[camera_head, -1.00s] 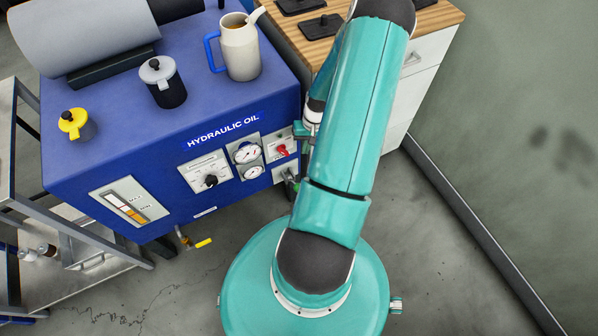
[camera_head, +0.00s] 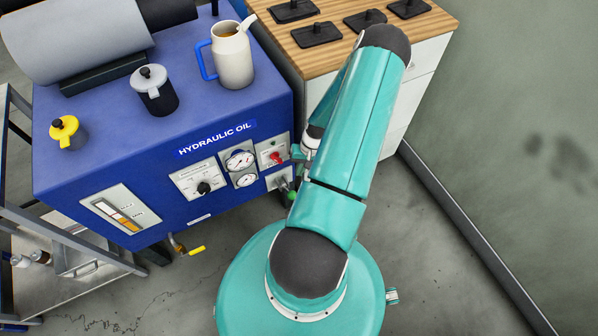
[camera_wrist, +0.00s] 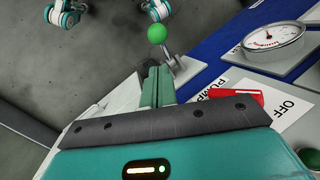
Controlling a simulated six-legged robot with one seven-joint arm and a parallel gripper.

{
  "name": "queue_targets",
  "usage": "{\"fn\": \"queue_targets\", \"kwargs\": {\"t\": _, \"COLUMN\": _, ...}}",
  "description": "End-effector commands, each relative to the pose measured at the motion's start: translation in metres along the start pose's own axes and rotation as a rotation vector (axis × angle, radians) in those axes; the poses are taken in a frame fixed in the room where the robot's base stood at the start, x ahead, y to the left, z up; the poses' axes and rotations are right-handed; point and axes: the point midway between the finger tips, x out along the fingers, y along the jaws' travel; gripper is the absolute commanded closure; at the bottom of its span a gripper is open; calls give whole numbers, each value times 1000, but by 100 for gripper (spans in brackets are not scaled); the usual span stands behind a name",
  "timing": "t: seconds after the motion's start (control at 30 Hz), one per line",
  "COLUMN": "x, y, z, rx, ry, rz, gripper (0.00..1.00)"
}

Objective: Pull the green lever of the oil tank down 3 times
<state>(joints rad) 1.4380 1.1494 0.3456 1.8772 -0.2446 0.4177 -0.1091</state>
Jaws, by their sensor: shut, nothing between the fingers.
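The blue oil tank (camera_head: 150,215), labelled HYDRAULIC OIL, stands left of my arm in the head view. The green lever's ball knob (camera_head: 291,196) shows small at the tank's right front corner, beside my arm. In the wrist view the green knob (camera_wrist: 157,33) sits on a metal rod just beyond my fingertips. My gripper (camera_wrist: 154,70) is shut and empty, its fingertips close to the rod and below the knob in the picture. Whether they touch the lever I cannot tell. In the head view my gripper is mostly hidden by my arm.
A red switch (camera_wrist: 240,97) by the PUMP and OFF labels and a gauge (camera_wrist: 272,38) lie right of my fingers. A white pitcher (camera_head: 232,60) stands on the tank. A wood-topped cabinet (camera_head: 340,50) is behind my arm. Floor (camera_head: 455,220) at right is clear.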

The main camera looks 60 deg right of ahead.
Motion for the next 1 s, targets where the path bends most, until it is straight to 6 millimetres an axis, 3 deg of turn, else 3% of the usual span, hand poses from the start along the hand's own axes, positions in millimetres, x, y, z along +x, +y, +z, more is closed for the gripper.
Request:
{"fn": "queue_targets", "kwargs": {"t": 0.2, "x": 42, "y": 0, "z": 0, "rx": -2, "ry": -2, "rz": -1, "gripper": 100}}
{"fn": "queue_targets", "kwargs": {"t": 0.43, "x": 74, "y": 1, "z": -2, "rx": -2, "ry": -1, "rz": 1, "gripper": 100}}
{"fn": "queue_targets", "kwargs": {"t": 1.0, "x": 81, "y": 1, "z": -1, "rx": -4, "ry": 8, "rz": -2, "gripper": 100}}
